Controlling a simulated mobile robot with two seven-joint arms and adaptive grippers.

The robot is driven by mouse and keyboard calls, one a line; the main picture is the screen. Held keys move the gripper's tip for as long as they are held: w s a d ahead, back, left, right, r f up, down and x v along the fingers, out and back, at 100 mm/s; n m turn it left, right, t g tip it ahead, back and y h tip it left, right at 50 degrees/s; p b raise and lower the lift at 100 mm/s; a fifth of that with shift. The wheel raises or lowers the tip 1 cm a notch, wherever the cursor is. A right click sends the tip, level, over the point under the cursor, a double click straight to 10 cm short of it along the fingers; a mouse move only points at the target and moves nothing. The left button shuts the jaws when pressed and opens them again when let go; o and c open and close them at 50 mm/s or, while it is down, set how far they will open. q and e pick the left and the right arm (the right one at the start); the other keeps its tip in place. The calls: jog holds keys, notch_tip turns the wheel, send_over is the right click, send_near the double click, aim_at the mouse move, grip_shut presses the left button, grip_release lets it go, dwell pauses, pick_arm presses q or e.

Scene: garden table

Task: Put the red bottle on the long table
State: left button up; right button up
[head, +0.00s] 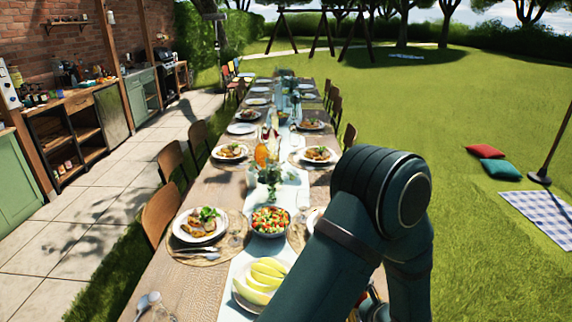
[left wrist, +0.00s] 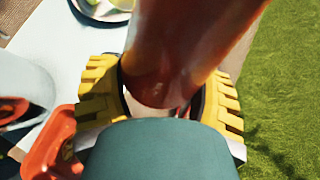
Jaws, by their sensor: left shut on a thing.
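My left gripper (left wrist: 160,92) is in the left wrist view, its yellow finger pads closed on either side of a glossy red-brown bottle (left wrist: 185,45). The bottle rises toward the top of that view, and its upper part is cut off. In the head view my left arm hides most of the near right part of the long table (head: 212,188), and I cannot make out the gripper there. The table also shows beneath the bottle in the left wrist view, with grass to the right. My right gripper is in neither view.
The table holds a bowl of salad (head: 268,222), a plate of melon slices (head: 260,283), a plate of food (head: 200,225), and orange bottles (head: 261,155) further back. Chairs (head: 160,213) line the left side. Cushions (head: 500,169) lie on the grass at right.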

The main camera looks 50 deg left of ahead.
pick_arm(q)
jog(key=shift+f+b, duration=0.55)
jog(key=shift+f, duration=4.5)
jog(key=o, duration=1.3)
